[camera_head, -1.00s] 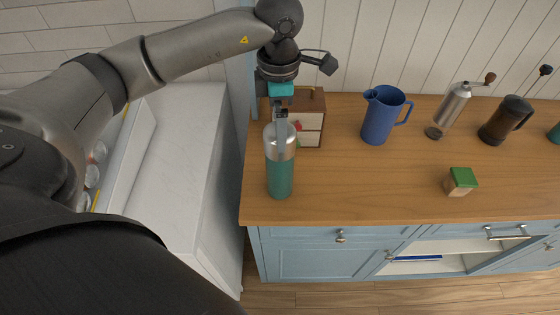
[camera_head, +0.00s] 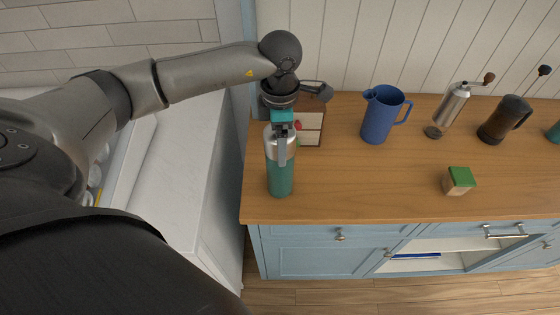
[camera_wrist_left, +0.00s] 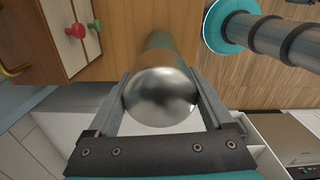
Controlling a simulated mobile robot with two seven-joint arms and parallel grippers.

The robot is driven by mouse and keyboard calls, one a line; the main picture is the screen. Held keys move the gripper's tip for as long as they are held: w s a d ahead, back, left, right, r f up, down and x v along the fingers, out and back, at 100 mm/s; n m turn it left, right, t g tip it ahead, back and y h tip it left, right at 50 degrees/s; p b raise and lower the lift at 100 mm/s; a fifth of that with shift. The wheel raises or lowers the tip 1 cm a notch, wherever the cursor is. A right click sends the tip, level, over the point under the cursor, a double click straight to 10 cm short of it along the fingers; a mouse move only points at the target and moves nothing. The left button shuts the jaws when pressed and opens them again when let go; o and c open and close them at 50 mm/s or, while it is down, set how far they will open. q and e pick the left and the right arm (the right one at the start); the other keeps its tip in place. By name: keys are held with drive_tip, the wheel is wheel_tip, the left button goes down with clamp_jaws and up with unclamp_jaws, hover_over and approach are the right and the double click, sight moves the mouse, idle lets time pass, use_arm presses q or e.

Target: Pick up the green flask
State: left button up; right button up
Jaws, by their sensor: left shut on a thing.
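The green flask (camera_head: 280,178) has a green body and a silver metal top. It stands upright near the left front corner of the wooden counter in the head view. My left gripper (camera_head: 282,150) comes down from above and is shut on the flask's metal top. In the left wrist view the flask's rounded silver cap (camera_wrist_left: 160,96) sits between the two fingers of my left gripper (camera_wrist_left: 165,100). I cannot tell whether the flask's base is clear of the counter. My right gripper is not in view.
A small wooden drawer box (camera_head: 311,122) stands close behind the flask. A blue jug (camera_head: 380,117), a grinder (camera_head: 452,105), a French press (camera_head: 503,120) and a green-topped block (camera_head: 459,181) stand to the right. The counter (camera_head: 350,180) between flask and block is clear.

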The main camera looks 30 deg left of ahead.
use_arm(q)
clamp_jaws()
drive_tip(key=shift+r, duration=0.1)
drive_tip(key=shift+r, duration=0.1)
idle(0.4)
